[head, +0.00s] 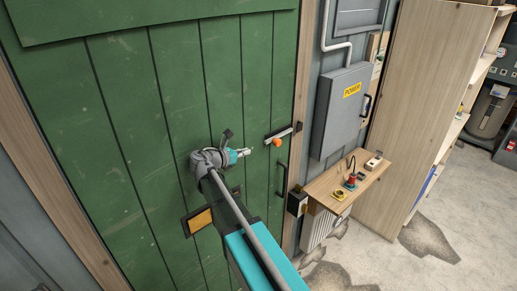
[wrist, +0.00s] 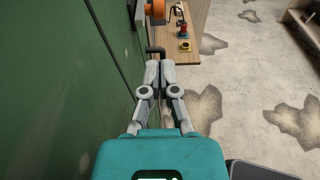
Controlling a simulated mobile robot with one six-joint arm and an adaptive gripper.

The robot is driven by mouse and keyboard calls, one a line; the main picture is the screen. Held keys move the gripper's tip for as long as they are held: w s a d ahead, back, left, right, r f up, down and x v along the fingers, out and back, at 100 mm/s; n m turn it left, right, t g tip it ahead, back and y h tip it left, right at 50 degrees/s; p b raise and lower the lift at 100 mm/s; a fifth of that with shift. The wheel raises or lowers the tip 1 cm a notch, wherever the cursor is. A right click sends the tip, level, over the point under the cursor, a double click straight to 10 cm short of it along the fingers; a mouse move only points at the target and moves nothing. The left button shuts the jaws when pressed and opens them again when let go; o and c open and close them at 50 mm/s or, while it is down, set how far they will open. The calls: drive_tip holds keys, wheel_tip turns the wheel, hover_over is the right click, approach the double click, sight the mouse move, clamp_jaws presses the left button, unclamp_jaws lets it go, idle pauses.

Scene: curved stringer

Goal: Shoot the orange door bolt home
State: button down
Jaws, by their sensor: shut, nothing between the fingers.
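The orange bolt knob (head: 278,142) is on the right side of the green door (head: 130,120), just below a dark and pale bolt bar (head: 283,132). In the wrist view the orange knob (wrist: 157,9) shows at the top edge, partly cut off, beyond the fingertips. My gripper (head: 246,152) is in front of the door, left of the knob and a little lower, pointing right. In the wrist view my gripper (wrist: 160,64) has its fingertips together with nothing between them. A gap shows between fingertips and knob. How far the bolt is slid cannot be told.
A black door handle (head: 282,179) is below the bolt; its dark end (wrist: 155,50) shows by the fingertips. A wooden shelf (head: 346,187) with a red-topped item (head: 350,182) is right of the door, under a grey power box (head: 341,110). Floor at right is clear.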

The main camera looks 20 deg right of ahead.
sight(276, 141)
drive_tip(key=b+x, duration=0.3)
drive_tip(key=x, duration=1)
drive_tip(key=shift+w+d, duration=0.1)
drive_tip(key=shift+d, duration=0.3)
drive_tip(key=x, duration=0.2)
drive_tip(key=r+x, duration=0.1)
drive_tip(key=x, duration=0.2)
drive_tip(key=shift+w+r, duration=0.1)
drive_tip(key=shift+w, duration=0.05)
idle(0.3)
drive_tip(key=p+v, duration=0.3)
drive_tip(key=v, duration=1.1)
idle(0.4)
